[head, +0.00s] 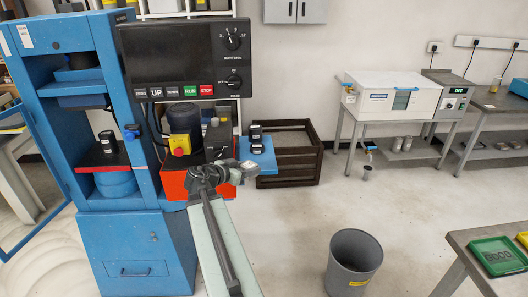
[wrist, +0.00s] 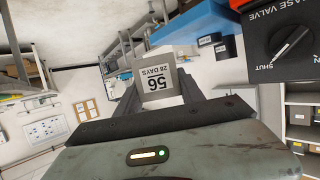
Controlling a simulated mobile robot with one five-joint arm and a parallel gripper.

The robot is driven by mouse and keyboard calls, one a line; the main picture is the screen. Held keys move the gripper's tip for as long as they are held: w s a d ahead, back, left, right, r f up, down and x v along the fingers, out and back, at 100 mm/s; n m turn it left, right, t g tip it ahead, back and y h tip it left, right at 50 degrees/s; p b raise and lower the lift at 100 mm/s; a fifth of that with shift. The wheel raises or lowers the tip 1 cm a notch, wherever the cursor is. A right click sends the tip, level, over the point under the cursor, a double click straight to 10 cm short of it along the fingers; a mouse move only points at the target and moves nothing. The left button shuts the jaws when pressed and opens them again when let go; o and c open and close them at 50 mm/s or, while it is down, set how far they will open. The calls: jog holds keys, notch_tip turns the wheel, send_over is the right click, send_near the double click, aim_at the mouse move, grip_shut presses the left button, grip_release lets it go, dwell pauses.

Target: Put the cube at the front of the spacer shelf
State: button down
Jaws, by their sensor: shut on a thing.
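My gripper (wrist: 154,101) is shut on a grey cube (wrist: 156,76) with a white label reading 56 and 28 DAYS, upside down in the wrist view. In the head view the cube (head: 249,166) is small, at the end of my arm. A blue shelf (head: 264,158), which looks like the spacer shelf, is just behind the held cube, with dark labelled blocks (head: 256,140) on it. The wrist view also shows this blue shelf (wrist: 190,24) above right of the cube. Whether the cube touches the shelf is unclear.
A blue press (head: 140,240) with a dark control panel (head: 185,62) stands left of my arm. A dark slatted crate (head: 290,165) is behind the shelf. A grey bin (head: 354,262) stands on open floor at right, near a table with a green tray (head: 498,256).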

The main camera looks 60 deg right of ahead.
jog(key=shift+w+f, duration=0.1)
jog(key=shift+w, duration=0.1)
jog(key=shift+a, duration=0.15)
jog(key=shift+w, duration=0.1)
jog(key=b, duration=0.2)
send_over(258, 156)
jog(key=s+a, duration=0.3)
jog(key=a, duration=0.2)
jog(key=shift+w+f, duration=0.15)
jog(key=shift+f, duration=0.5)
jog(key=f+b, duration=0.1)
jog(key=f, duration=0.1)
jog(key=f+b, duration=0.2)
jog(key=shift+w+d, duration=0.1)
jog(key=shift+d, duration=0.1)
jog(key=shift+r, duration=0.2)
jog(key=shift+f, duration=0.15)
jog(key=c, duration=0.7)
grip_release()
